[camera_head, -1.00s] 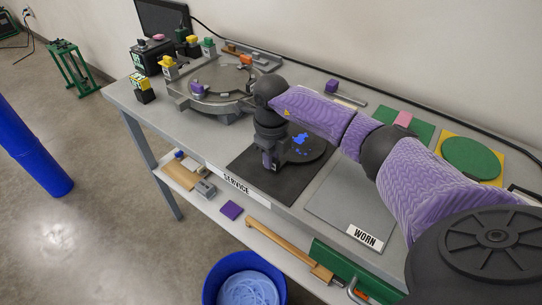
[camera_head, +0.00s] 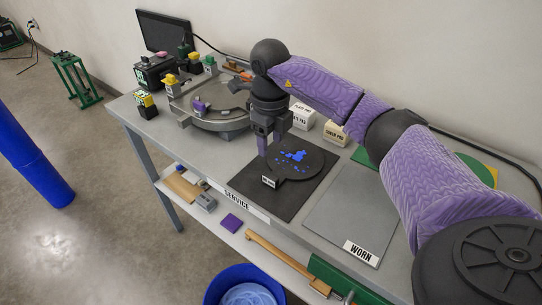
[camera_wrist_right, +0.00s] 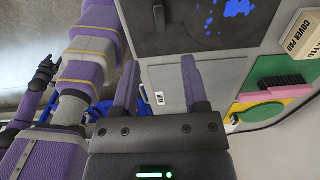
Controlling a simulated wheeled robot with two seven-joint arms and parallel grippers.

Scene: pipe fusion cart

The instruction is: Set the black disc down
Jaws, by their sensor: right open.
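The black disc (camera_head: 312,158), with blue splotches on top, lies flat on the black SERVICE mat (camera_head: 262,203). A dark shape at the left of that view looks like my left gripper (camera_wrist_right: 42,75), too small to read.
A grey WORN pad (camera_head: 345,215) lies bare to the right. A round grey fixture (camera_head: 222,112) stands at the back left. COVER PAD boxes (camera_head: 336,132) stand behind the mat. A blue bin (camera_head: 245,275) is below the table's front edge.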

